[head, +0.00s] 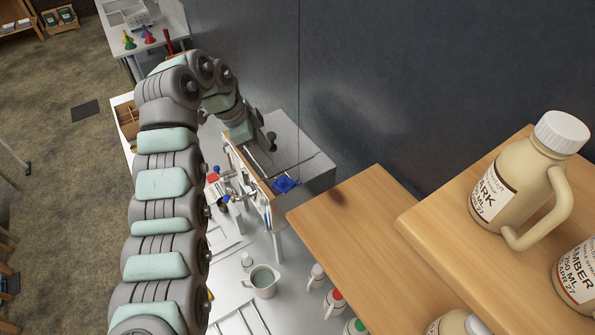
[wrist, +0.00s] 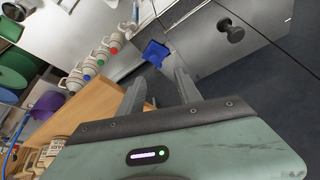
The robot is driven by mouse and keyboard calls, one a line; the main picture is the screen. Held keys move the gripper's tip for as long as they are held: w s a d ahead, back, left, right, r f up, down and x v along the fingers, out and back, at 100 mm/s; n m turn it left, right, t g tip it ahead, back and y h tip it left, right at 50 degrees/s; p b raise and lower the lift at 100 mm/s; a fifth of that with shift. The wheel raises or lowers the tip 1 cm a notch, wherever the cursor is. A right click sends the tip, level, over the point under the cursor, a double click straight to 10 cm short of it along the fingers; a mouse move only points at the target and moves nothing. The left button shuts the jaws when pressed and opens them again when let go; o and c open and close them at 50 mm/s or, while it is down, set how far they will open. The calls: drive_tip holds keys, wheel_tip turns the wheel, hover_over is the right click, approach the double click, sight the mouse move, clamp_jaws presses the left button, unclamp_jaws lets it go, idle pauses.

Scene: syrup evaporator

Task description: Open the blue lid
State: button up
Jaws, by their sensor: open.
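The blue lid (head: 286,184) is a small blue piece at the near edge of the grey metal evaporator box. It also shows in the wrist view (wrist: 155,52), just beyond my fingertips. It looks tilted, and I cannot tell how it is hinged or how far it stands open. My gripper (wrist: 160,77) is open, with nothing between its fingers. It points toward the blue lid and appears apart from it. In the head view my arm reaches over the evaporator from the left, and the fingers are hard to make out.
The metal evaporator top (wrist: 265,55) carries a dark knob (wrist: 231,30). A wooden shelf (head: 350,230) with syrup jugs (head: 530,180) stands at the right. A grey mug (head: 263,282) and capped jugs (head: 334,303) are on the counter below. A dark wall lies behind.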

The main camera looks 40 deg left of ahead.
sight(281, 180)
drive_tip(key=p+x, duration=0.1)
drive_tip(key=x, duration=0.2)
drive_tip(key=s+p+x, duration=0.1)
drive_tip(key=x, duration=0.2)
drive_tip(key=p+x, duration=0.1)
drive_tip(key=x, duration=0.3)
drive_tip(key=shift+s+d+f, duration=0.15)
drive_tip(key=shift+s+f, duration=0.05)
drive_tip(key=shift+f, duration=0.05)
drive_tip(key=shift+c, duration=0.2)
clamp_jaws()
idle(1.0)
